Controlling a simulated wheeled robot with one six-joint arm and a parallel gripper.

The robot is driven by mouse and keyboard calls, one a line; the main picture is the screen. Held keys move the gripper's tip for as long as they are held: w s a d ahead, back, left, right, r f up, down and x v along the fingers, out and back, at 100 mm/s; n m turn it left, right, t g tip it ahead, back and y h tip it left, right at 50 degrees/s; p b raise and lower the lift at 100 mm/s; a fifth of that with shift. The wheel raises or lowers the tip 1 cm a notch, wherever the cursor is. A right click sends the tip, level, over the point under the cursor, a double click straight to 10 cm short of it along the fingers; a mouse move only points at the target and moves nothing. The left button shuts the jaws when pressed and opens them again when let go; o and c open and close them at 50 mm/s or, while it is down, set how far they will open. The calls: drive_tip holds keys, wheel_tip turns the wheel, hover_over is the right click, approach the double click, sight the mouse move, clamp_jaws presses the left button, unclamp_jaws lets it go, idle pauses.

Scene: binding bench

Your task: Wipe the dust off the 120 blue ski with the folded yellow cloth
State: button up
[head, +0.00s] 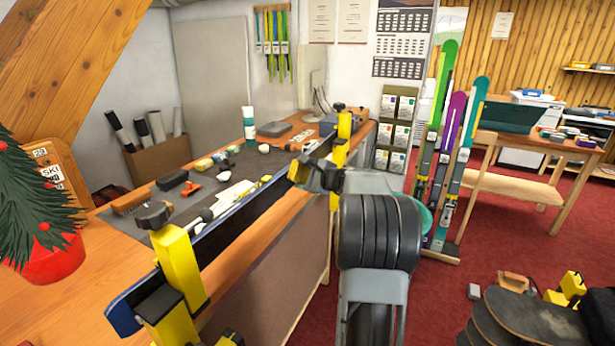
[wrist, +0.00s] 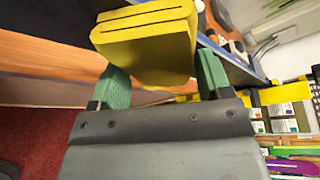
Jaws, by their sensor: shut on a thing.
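The blue ski (head: 240,222) lies along the front edge of the bench, held on edge in yellow vises (head: 181,268). No number or dust can be made out on it. In the wrist view, my gripper (wrist: 160,85) has its green fingers shut on the folded yellow cloth (wrist: 145,42). The ski (wrist: 238,66) shows just beyond the cloth at upper right; I cannot tell whether they touch. In the head view, my arm covers much of the gripper area near the ski's far end.
The bench (head: 110,240) holds brushes, small blocks and a teal-and-white bottle (head: 248,125) behind the ski. A potted plant (head: 45,215) stands at left. Upright skis (head: 440,150) stand in a rack right of my arm. Red carpet lies open between bench and back table.

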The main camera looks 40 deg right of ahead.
drive_tip(key=shift+s+d+b, duration=0.2)
drive_tip(key=shift+s+d, duration=0.25)
drive_tip(key=shift+s, duration=0.4)
drive_tip(key=shift+s+d+b, duration=0.2)
drive_tip(key=shift+s+d, duration=0.3)
drive_tip(key=shift+s, duration=0.4)
drive_tip(key=shift+s+d+b, duration=0.2)
drive_tip(key=shift+s+d, duration=0.25)
drive_tip(key=shift+s, duration=0.4)
drive_tip(key=shift+s, duration=0.1)
drive_tip(key=shift+s+d+b, duration=0.2)
drive_tip(key=shift+s+d, duration=0.15)
drive_tip(key=shift+s, duration=0.25)
drive_tip(key=shift+s+d+b, duration=0.2)
drive_tip(key=shift+s+d, duration=0.15)
drive_tip(key=shift+s, duration=0.25)
